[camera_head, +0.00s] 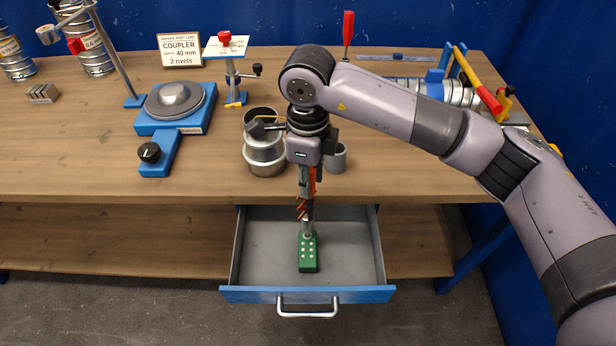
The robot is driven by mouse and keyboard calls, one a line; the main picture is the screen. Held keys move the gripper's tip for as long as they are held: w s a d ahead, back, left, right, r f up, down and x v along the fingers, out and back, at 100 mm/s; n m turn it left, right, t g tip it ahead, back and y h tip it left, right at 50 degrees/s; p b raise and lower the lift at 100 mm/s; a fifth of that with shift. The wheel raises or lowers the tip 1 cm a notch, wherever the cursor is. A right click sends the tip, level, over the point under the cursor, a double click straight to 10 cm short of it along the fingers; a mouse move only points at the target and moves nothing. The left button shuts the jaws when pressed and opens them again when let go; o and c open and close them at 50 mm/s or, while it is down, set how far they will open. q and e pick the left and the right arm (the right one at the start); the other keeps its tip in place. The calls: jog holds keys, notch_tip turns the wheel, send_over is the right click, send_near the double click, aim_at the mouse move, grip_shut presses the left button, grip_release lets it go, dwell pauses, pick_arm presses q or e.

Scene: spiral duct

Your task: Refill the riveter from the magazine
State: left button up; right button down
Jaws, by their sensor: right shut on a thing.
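The magazine (308,256) is a green block with several pale rivet heads on top. It lies in the open drawer. My right gripper (307,180) points down above the drawer, shut on the riveter (303,208), a slim tool with orange-red and dark parts. The riveter hangs upright with its lower end at the far end of the magazine. I cannot tell whether the two touch. The gripper's fingers are small and partly merge with the tool. My left gripper is not in view.
The drawer (260,293) is pulled out below the wooden bench (120,185). Metal duct pieces (265,155) and a grey cup (337,158) stand close to my right gripper. A blue turntable fixture (175,123), a coupler sign (180,50) and a red-handled clamp (490,101) are farther off.

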dwell(0.7)
jog(key=shift+b, duration=0.4)
jog(key=shift+b, duration=0.35)
dwell(0.4)
jog(key=shift+f+b, duration=0.45)
jog(key=shift+b, duration=0.1)
dwell(0.6)
jog(key=shift+s+f+b, duration=0.2)
jog(key=shift+f+b, duration=0.05)
jog(key=shift+b, duration=0.2)
dwell(1.4)
jog(key=shift+w+r+p, duration=0.25)
jog(key=shift+r+p, duration=0.25)
jog(key=shift+r, duration=0.7)
jog(key=shift+s+r+p, duration=0.1)
jog(key=shift+r+p, duration=0.8)
jog(key=shift+r, duration=1.6)
